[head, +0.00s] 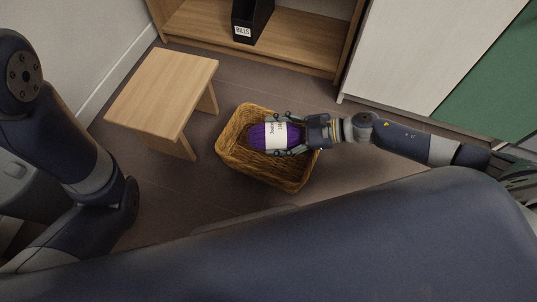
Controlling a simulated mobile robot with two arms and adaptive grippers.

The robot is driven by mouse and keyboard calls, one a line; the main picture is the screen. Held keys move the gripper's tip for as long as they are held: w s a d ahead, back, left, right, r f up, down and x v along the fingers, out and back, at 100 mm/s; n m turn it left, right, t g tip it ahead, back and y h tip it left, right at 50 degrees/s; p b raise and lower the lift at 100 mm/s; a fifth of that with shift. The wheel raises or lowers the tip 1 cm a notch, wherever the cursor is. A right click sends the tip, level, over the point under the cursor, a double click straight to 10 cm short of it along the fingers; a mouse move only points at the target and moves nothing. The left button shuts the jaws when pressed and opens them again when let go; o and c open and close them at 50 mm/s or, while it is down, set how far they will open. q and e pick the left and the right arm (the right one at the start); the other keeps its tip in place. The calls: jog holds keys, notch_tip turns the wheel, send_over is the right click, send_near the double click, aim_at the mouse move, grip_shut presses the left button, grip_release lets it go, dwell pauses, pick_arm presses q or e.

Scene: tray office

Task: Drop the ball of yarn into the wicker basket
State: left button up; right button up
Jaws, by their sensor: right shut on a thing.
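The ball of yarn (260,137) is purple with a white paper band around it. My right gripper (285,137) comes in from the right and is shut on the yarn, one finger on each side. The yarn appears over the opening of the wicker basket (232,158), a brown woven basket on the floor. From this angle I cannot tell how high the yarn is above the basket's bottom. My left arm is at the left edge, and its gripper is not in view.
A small wooden stool (165,85) stands just left of the basket. A wooden shelf (290,42) with a black file holder (250,20) is at the back. A white cabinet panel (405,55) is at the upper right. The dark tiled floor (215,190) is clear in front of the basket.

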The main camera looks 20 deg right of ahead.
jog(key=o, duration=1.2)
jog(key=v, duration=1.2)
